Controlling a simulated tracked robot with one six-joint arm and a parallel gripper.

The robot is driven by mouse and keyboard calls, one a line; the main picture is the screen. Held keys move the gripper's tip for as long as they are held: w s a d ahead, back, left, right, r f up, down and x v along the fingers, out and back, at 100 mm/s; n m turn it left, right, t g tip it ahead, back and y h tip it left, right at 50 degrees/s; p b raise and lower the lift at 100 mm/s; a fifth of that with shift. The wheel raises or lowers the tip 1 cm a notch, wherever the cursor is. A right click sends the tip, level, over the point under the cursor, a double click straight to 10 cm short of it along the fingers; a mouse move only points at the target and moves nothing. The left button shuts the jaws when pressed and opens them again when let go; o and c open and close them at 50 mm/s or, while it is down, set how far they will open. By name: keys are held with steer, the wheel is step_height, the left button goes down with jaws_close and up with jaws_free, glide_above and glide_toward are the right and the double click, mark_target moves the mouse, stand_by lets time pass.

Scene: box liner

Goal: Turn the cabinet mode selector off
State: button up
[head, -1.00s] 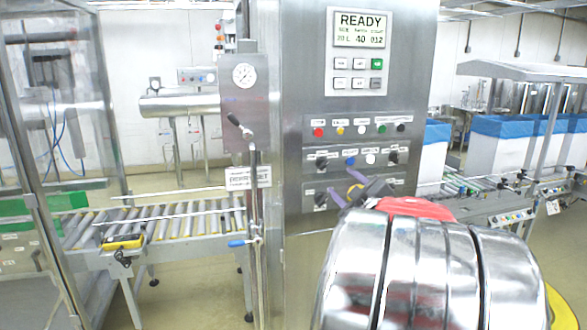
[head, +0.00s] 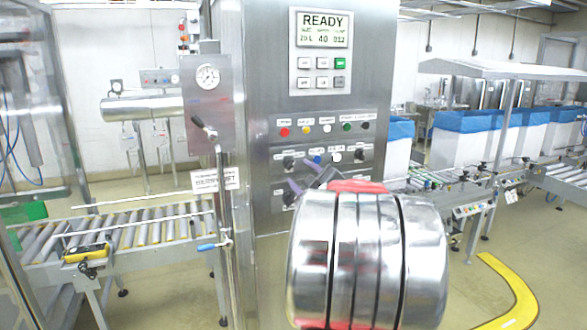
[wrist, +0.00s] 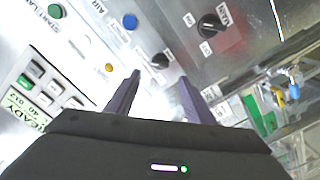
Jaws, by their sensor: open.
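The steel cabinet (head: 255,60) carries a READY screen and rows of buttons and selectors. A black selector (head: 289,197) sits low on its panel, beside my gripper (head: 288,190); a larger black selector with a white pointer (wrist: 209,24) shows in the wrist view, past the fingertips. Another black selector (wrist: 160,60) lies just beyond the gap between my purple fingers (wrist: 159,77). My gripper is open and empty, and I see no contact with a knob. The labels are too small to tell which is the mode selector. My arm hides the panel's lower right.
A gauge panel (head: 207,85) with a pipe and lever (head: 210,130) stands left of the cabinet. A roller conveyor (head: 140,235) runs at left, and another (head: 470,195) at right with blue-lined boxes (head: 460,140). Yellow floor marking (head: 515,285) lies at right.

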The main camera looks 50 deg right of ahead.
mark_target(290, 165)
steer(key=shift+x, duration=3.55)
steer(key=c, duration=1)
